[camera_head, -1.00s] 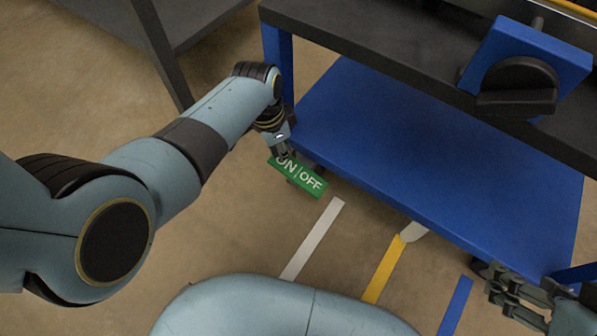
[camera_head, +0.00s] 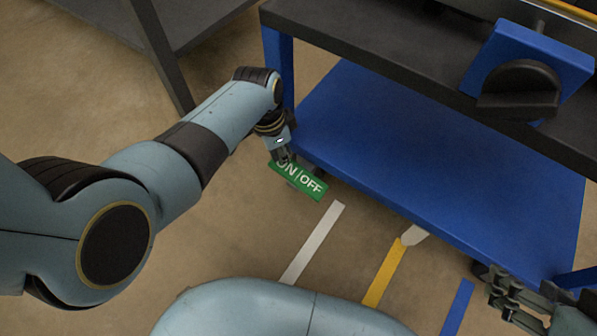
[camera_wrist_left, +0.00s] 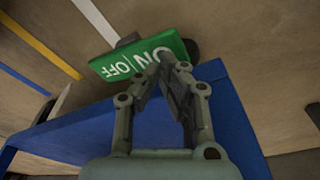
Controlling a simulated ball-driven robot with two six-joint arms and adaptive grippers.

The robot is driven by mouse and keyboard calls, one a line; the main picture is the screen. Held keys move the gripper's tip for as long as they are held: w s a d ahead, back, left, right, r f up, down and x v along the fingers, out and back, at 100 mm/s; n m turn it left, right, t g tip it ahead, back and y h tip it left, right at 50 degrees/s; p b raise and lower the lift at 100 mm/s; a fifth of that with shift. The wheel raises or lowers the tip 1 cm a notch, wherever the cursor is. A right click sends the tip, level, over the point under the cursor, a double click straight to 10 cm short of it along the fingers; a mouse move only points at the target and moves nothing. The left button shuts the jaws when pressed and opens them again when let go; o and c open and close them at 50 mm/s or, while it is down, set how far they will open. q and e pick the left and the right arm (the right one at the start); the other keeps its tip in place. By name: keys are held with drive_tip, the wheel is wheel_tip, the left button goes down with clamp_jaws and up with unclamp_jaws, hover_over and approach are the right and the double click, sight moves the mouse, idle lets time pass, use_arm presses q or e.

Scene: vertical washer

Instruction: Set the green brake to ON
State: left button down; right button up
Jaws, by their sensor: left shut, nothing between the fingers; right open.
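The green brake (camera_head: 311,186) is a pedal plate marked ON and OFF in white, low at the near left corner of the blue cart. It also shows in the left wrist view (camera_wrist_left: 110,66). My left gripper (camera_head: 287,160) is shut and empty at the ON end of the plate. In the left wrist view its fingertips (camera_wrist_left: 165,66) overlap the ON lettering; I cannot tell whether they touch it. My right gripper (camera_head: 507,292) is open at the lower right, near the cart's right corner, away from the brake.
The cart has a blue lower shelf (camera_head: 420,150) and a dark upper top (camera_head: 400,50) with a blue block and black knob (camera_head: 519,88). White (camera_head: 313,242), yellow (camera_head: 384,273) and blue (camera_head: 457,306) stripes mark the floor. A dark table (camera_head: 185,25) stands at the upper left.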

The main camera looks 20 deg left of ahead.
use_arm(q)
drive_tip(key=shift+f+b, duration=0.9)
drive_tip(key=shift+f, duration=0.55)
use_arm(e)
drive_tip(key=shift+s+f, duration=0.2)
drive_tip(key=shift+f, duration=0.35)
drive_tip(key=shift+s+f, duration=0.15)
drive_tip(key=shift+f, duration=0.4)
use_arm(q)
drive_tip(key=shift+r, duration=0.15)
use_arm(e)
drive_tip(key=shift+r, duration=0.15)
use_arm(q)
drive_tip(key=shift+w+r+p, duration=0.1)
drive_tip(key=shift+r+p, duration=0.8)
wheel_tip(320, 180, up, 5)
drive_tip(key=p, duration=0.5)
drive_tip(key=shift+r, duration=0.1)
use_arm(e)
wheel_tip(320, 180, up, 8)
drive_tip(key=w, duration=0.2)
drive_tip(key=shift+w+t, duration=0.15)
drive_tip(key=shift+t, duration=0.15)
